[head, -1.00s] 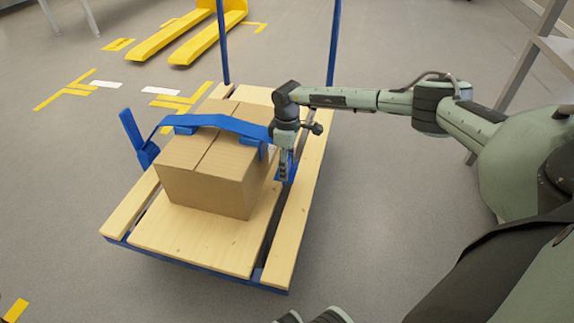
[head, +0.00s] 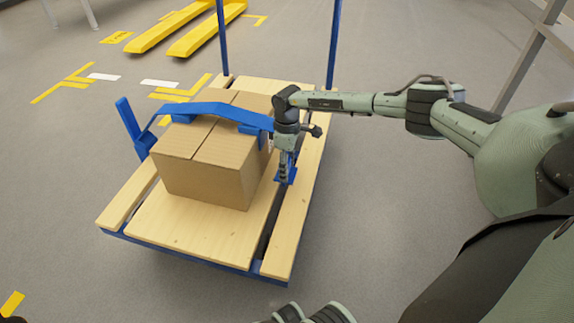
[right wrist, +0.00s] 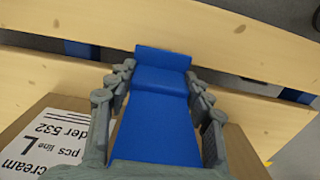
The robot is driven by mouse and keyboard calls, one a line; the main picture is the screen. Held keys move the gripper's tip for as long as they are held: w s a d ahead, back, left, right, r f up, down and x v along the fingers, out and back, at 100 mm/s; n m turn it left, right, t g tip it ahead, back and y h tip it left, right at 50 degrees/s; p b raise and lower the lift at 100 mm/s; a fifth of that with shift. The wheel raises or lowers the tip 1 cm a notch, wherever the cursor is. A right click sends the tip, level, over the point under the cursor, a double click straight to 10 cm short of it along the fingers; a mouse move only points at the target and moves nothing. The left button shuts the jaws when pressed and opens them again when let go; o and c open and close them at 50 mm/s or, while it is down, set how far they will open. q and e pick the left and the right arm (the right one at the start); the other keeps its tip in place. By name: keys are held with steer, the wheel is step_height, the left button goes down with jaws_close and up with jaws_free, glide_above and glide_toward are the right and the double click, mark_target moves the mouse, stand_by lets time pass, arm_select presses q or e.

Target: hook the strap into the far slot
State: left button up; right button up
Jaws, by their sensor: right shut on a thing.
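The blue strap (head: 210,109) arches over a brown cardboard box (head: 203,174) on a wooden-slatted blue cart (head: 160,231). Its left end runs down by a blue upright piece at the cart's left side. My right gripper (head: 284,172) is at the box's right side, pointing down, shut on the strap's hanging end. In the right wrist view, the strap's blue end (right wrist: 160,80) lies between both fingers and its tip sticks out past them. A dark gap (head: 266,215) between the slats runs along the box's right side. I cannot tell whether the strap tip enters it.
Two blue posts (head: 333,45) rise at the cart's back. A yellow pallet jack (head: 175,27) stands behind on the grey floor. A grey rack (head: 530,55) is at the upper right.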

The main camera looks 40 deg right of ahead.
steer(key=o, duration=1.3)
steer(key=shift+o, duration=0.2)
